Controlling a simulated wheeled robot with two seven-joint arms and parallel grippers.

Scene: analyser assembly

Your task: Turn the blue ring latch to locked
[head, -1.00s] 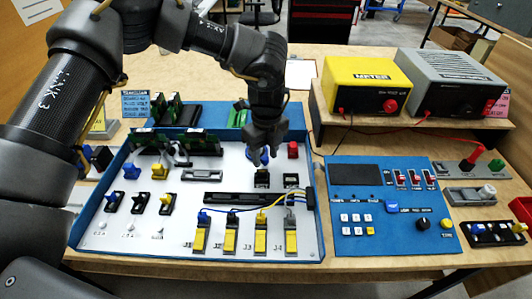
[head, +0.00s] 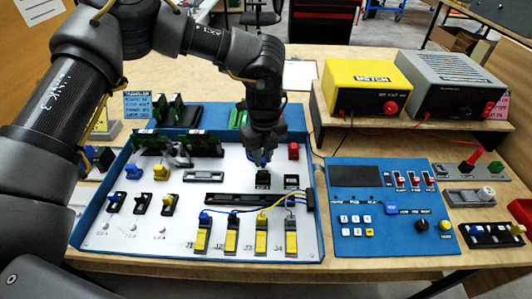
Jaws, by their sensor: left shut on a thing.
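My left gripper (head: 261,157) points down over the back right part of the white panel in the blue-walled tray (head: 75,222). It is shut on the blue ring latch, which its fingers almost wholly cover, so I cannot read the latch's position. A black label block (head: 263,179) lies just in front of the fingers. A red latch (head: 293,152) stands upright to their right, apart from the gripper, with another dark label block (head: 291,182) in front of it. My right gripper is not in view.
Green circuit boards (head: 205,144) stand at the tray's back left. Blue and yellow wires run to yellow connectors (head: 261,241) at the front. A blue control panel (head: 352,240) lies to the right. A yellow meter (head: 366,86) and a grey power box (head: 450,82) stand on a shelf behind.

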